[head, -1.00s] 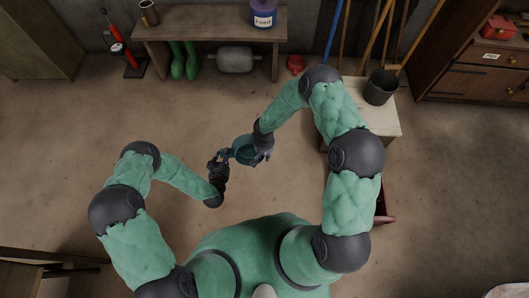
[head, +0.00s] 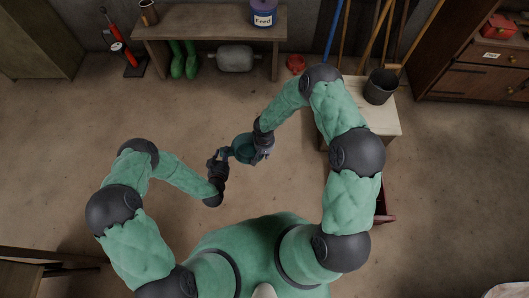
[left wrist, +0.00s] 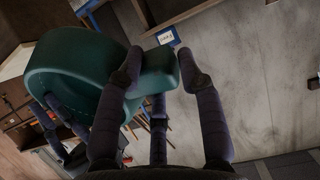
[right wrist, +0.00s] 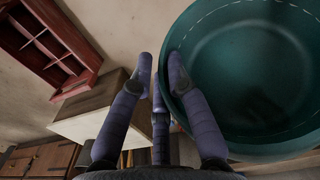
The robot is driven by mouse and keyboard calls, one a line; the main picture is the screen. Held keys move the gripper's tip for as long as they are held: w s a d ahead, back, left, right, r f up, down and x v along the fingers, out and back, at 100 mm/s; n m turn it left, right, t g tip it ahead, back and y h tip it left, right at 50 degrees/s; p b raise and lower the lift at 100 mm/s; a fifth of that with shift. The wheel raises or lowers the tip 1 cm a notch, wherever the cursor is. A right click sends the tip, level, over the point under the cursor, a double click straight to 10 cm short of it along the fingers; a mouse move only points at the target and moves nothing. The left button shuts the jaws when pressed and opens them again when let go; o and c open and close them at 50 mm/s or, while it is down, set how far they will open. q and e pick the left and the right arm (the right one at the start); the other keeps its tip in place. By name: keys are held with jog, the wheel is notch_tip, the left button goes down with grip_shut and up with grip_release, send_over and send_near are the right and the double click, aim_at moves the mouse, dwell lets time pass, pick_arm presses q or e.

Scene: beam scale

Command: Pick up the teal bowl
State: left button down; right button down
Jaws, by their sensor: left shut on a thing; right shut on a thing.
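The teal bowl (head: 243,147) is held in the air in front of my body, between my two hands. My left gripper (head: 225,154) is shut on the bowl's short handle; in the left wrist view the handle (left wrist: 158,70) sits between the fingers, with the round body (left wrist: 75,65) to the left. My right gripper (head: 259,151) is shut on the bowl's rim at the opposite side. In the right wrist view the bowl's inside (right wrist: 255,75) looks empty where visible, and the rim passes by the fingertips (right wrist: 161,72).
A wooden bench (head: 208,22) stands at the back with a blue feed tin (head: 263,14) on it. A pale table (head: 378,117) carrying a dark bucket (head: 380,87) stands to the right, close to my right arm. The floor below the bowl is clear.

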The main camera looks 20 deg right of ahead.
pick_arm(q)
jog(key=v, duration=1.1)
jog(key=shift+s+r, duration=0.25)
jog(key=shift+s, duration=0.1)
pick_arm(e)
jog(key=shift+s, duration=0.15)
pick_arm(q)
jog(key=shift+a+f, duration=0.1)
jog(key=s+a+n+g, duration=0.1)
jog(key=s+n+g, duration=0.2)
jog(key=s+g, duration=0.3)
jog(key=s+a+r+n+g, duration=0.1)
jog(key=s+n+g, duration=0.2)
jog(key=s+g, duration=0.2)
jog(key=shift+s+a+g, duration=0.4)
jog(key=shift+g, duration=0.3)
jog(key=shift+r, duration=0.25)
